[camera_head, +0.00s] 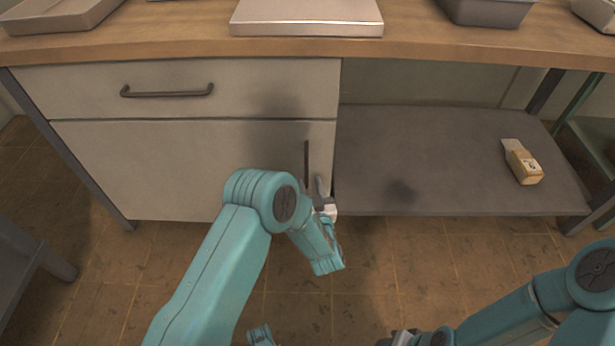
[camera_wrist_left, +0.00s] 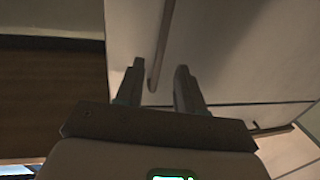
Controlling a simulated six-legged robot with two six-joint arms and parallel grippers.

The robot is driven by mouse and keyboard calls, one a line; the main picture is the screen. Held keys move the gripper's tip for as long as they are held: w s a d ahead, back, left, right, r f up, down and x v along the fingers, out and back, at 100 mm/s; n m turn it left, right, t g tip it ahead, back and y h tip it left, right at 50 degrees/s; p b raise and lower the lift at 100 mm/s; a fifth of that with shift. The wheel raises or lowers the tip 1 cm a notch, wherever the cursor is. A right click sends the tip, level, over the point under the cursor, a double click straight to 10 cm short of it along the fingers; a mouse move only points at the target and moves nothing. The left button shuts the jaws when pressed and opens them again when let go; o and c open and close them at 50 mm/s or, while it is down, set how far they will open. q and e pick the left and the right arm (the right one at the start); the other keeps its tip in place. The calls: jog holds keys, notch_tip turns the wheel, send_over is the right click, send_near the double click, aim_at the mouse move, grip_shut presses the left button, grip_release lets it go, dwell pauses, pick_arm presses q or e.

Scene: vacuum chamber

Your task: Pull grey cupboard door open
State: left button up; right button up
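The grey cupboard door (camera_head: 190,165) is under the drawer at the left of the head view and looks closed. Its dark vertical handle (camera_head: 307,165) is near the door's right edge. My left gripper (camera_head: 320,187) is just right of the handle's lower end in that view. In the left wrist view, the left gripper (camera_wrist_left: 160,68) is open, with the handle (camera_wrist_left: 162,40) showing between its two fingers. Whether the fingers reach around the handle or stop short is unclear. My right gripper (camera_head: 402,338) is at the bottom edge, mostly cut off.
A drawer (camera_head: 235,100) with a horizontal handle is above the door. An open grey shelf (camera_head: 440,150) to the right carries a small carton (camera_head: 523,163). Trays stand on the wooden worktop (camera_head: 430,40). The tiled floor (camera_head: 400,260) before the cupboard is clear.

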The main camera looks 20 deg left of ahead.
aim_at(307, 170)
pick_arm(q)
jog(key=b+x, duration=0.1)
jog(key=x, duration=0.4)
grip_shut()
jog(key=shift+s, duration=0.15)
